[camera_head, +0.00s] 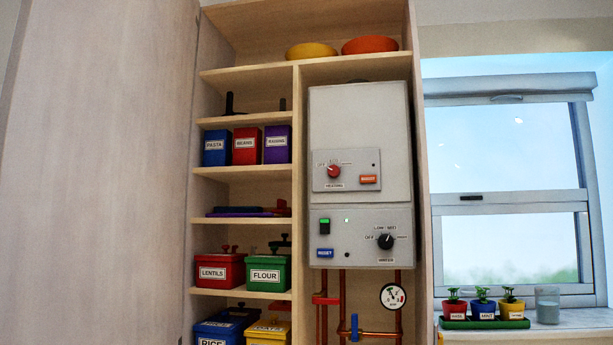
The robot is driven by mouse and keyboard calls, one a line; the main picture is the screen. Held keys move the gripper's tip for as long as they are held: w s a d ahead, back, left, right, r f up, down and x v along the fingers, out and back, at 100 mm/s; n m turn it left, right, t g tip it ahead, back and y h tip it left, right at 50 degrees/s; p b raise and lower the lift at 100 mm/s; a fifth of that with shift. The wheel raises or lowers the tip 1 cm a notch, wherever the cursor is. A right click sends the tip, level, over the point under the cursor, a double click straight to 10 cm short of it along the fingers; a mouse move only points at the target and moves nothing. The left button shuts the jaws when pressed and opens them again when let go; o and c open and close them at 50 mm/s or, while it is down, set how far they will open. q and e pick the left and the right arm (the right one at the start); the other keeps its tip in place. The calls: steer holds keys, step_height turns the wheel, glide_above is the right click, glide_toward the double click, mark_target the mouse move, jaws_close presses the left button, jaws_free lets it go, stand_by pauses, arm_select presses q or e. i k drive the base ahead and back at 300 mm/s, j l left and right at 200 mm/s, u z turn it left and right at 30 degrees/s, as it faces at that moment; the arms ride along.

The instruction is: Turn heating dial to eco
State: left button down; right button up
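The heating dial (334,171) is a small red knob on the grey control panel of the white boiler (360,115), in the head view just right of centre. The word HEATING is printed below it and OFF is marked at its left. The other markings around it are too small to read surely. The knob's exact pointer direction is hard to tell. An orange BOOST button (369,180) sits to its right. Neither of my grippers shows in the view.
A black WATER dial (386,241), a green-lit switch (325,226) and a blue RESET button (325,253) are on the lower panel. Shelves with labelled tins (246,146) stand left. Copper pipes with a gauge (393,296) run below. The window (510,180) is right.

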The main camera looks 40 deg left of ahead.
mark_target(333, 170)
steer(key=u, duration=1.25)
